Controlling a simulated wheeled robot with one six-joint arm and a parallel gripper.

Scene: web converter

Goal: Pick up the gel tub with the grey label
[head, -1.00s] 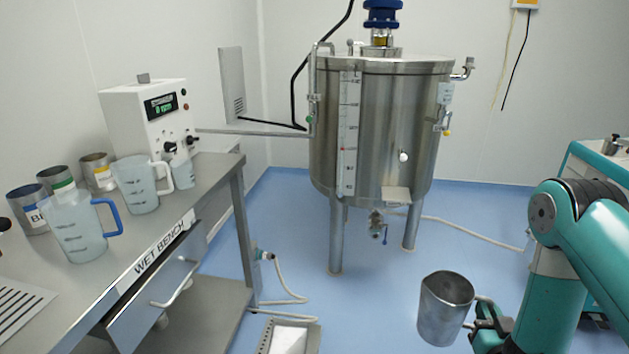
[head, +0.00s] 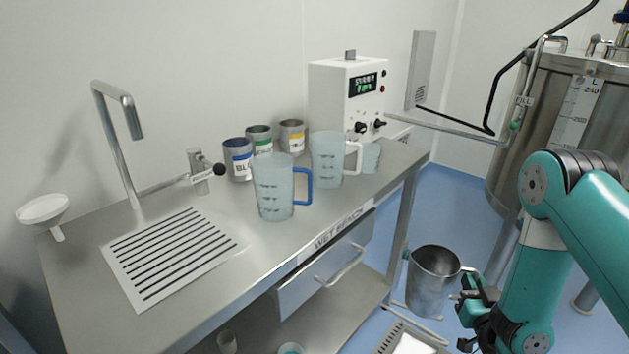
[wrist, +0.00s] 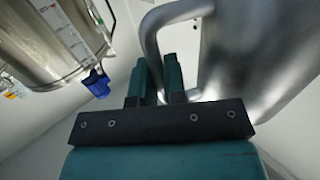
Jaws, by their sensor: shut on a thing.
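I see no tub with a grey label in either view. Three metal cups stand on the bench, with a blue label (head: 238,160), a green label (head: 259,140) and a yellow label (head: 292,136). My gripper (head: 468,296) is shut on the handle of a steel jug (head: 432,285) and holds it upright in front of the bench's right end. In the wrist view the jug (wrist: 265,50) is at the right, with its handle between the fingers of my gripper (wrist: 158,75).
The wet bench (head: 225,290) carries a blue-handled plastic jug (head: 272,190), a white-handled one (head: 328,160), a white instrument box (head: 345,95), a drain grille (head: 172,255), a tap (head: 125,110) and a funnel (head: 43,210). A steel tank (head: 540,120) stands at the right.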

